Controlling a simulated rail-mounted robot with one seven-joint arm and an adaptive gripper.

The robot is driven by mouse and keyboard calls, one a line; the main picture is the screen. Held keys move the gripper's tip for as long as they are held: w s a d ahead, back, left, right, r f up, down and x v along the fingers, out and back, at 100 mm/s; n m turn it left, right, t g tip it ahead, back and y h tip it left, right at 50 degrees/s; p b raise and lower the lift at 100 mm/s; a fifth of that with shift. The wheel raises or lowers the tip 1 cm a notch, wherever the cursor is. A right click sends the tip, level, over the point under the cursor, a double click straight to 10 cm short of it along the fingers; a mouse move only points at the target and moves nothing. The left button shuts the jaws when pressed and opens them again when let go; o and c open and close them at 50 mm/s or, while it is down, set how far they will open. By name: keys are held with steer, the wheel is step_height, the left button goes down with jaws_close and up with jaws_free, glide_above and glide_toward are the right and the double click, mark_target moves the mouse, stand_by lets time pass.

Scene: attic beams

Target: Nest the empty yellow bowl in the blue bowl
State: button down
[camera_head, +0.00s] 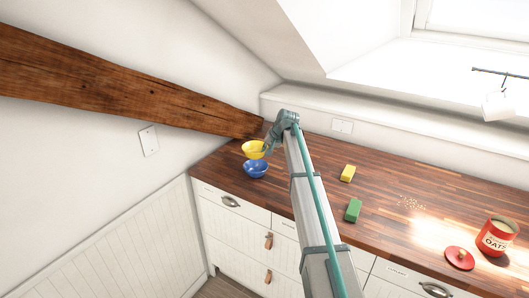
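The yellow bowl (251,150) is upright near the left end of the wooden counter, and its inside looks empty. The blue bowl (256,171) stands upright on the counter, just below the yellow bowl in the picture. The yellow bowl's underside meets the blue bowl's far rim in this view; the gap between them cannot be judged. My gripper (266,148) is at the right rim of the yellow bowl and appears shut on it. The fingertips are small and partly hidden.
Crumbs (410,203), a red lid (460,258) and a red oats canister (496,236) are farther right. A sloping wooden beam (120,88) ends behind the bowls.

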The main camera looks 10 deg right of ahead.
mark_target(266, 168)
steer(key=shift+s+d+f+b, duration=0.15)
steer(key=shift+f+b, duration=0.15)
steer(key=shift+f, duration=0.25)
steer(key=shift+f+b, duration=0.4)
steer(key=shift+f, duration=0.7)
steer(key=shift+f+b, duration=0.75)
steer(key=shift+f, duration=1.1)
stand_by(1.0)
steer(key=c, duration=1.2)
jaws_free()
steer(key=shift+c, duration=0.2)
steer(key=w+a+r+p+v, duration=0.1)
steer(key=w+r+p+v, duration=0.1)
steer(key=v, duration=1.5)
steer(key=shift+w+a+p, duration=0.25)
steer(key=shift+a+p, duration=0.05)
steer(key=shift+p, duration=0.3)
steer(key=shift+f, duration=0.1)
